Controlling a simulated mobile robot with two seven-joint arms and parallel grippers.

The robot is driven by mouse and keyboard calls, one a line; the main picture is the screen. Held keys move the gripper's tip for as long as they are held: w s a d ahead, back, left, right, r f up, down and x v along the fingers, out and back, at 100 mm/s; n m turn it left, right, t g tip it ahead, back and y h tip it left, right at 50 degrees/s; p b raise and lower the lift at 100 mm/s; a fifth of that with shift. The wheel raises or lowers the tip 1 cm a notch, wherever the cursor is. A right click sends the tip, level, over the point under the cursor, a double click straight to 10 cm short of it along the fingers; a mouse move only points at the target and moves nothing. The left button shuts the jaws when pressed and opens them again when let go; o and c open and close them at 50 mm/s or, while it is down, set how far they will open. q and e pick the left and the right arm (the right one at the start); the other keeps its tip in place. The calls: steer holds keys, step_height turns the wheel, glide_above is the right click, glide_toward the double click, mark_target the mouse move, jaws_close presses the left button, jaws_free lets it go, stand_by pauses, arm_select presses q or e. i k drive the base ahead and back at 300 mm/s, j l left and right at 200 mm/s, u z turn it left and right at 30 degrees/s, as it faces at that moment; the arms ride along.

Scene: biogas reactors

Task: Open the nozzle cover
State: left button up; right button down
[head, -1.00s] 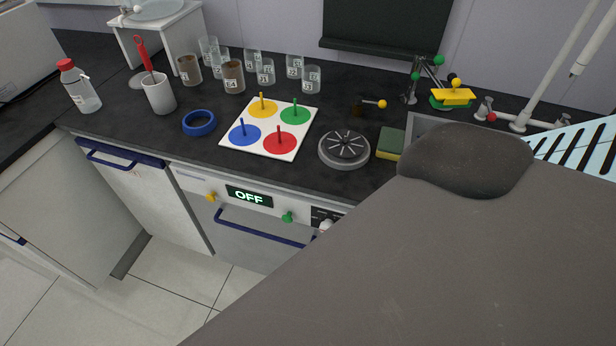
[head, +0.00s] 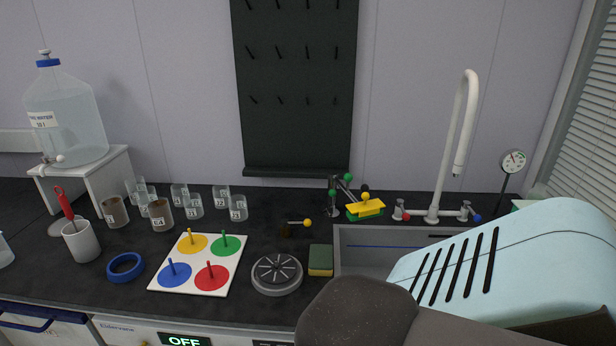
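I cannot tell for sure which part is the nozzle cover. A yellow and green fitting with a yellow knob (head: 366,208) stands on the counter behind the sink. Beside it is a metal fitting with green knobs (head: 334,196). A short rod with a yellow ball end (head: 307,223) sits by a small dark spot on the counter, left of the sink. Neither of my grippers shows in the head view. A dark grey rounded shape at the bottom, likely part of my arm, hides the counter front there.
The sink (head: 372,236) has a white tap (head: 437,205) behind it; a light-blue slotted shape covers its right part. A sponge (head: 320,261), round grey disc (head: 277,275), coloured-disc board (head: 221,286), blue ring (head: 124,268) and several beakers occupy the counter.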

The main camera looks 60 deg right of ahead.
mark_target(367, 208)
steer(key=z, duration=2.25)
